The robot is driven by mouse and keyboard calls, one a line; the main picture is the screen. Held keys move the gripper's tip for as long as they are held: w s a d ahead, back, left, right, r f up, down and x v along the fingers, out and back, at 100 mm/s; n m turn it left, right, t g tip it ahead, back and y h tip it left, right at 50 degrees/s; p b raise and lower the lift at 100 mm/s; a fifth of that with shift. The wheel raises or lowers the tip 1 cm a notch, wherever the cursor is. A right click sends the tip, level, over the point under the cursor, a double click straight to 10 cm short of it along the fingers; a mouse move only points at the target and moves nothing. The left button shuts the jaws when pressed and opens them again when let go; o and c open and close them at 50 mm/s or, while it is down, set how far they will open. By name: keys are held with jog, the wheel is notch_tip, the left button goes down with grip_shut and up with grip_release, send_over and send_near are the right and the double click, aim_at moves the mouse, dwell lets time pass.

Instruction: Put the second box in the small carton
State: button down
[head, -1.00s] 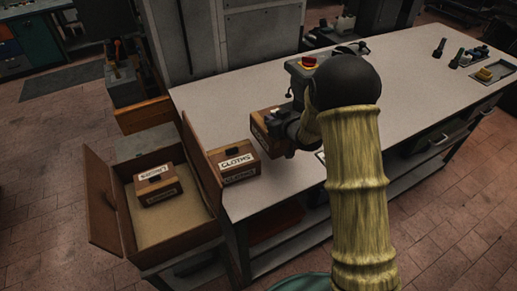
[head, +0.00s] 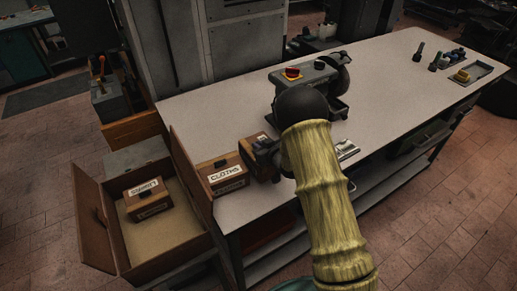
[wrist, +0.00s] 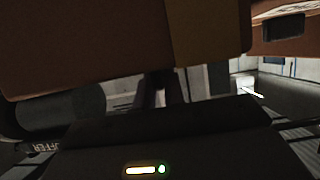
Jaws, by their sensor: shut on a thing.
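An open brown carton (head: 184,240) stands at the left end of the bench, flaps out. One small wooden box (head: 147,203) with a white label and dark handle lies inside it. A second wooden box labelled CLOTHS (head: 226,183) sits on the bench beside the carton's right flap. My gripper (head: 268,152) is shut on another wooden box (head: 250,146), just right of and behind the CLOTHS box; my arm partly hides it. In the wrist view the held box (wrist: 90,50) fills the top. I cannot tell whether it touches the bench or the CLOTHS box.
Small bottles and a tray (head: 478,74) lie at the far right. A wooden bin with tools (head: 108,95) is behind the carton. The bench middle (head: 390,110) is clear.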

jog(key=shift+f, duration=0.95)
jog(key=shift+f, duration=0.2)
jog(key=c, duration=1.5)
grip_release()
jog(key=shift+s, duration=0.1)
jog(key=shift+r, duration=0.15)
jog(key=b+v, duration=0.3)
jog(key=v, duration=0.9)
jog(key=shift+b, duration=0.3)
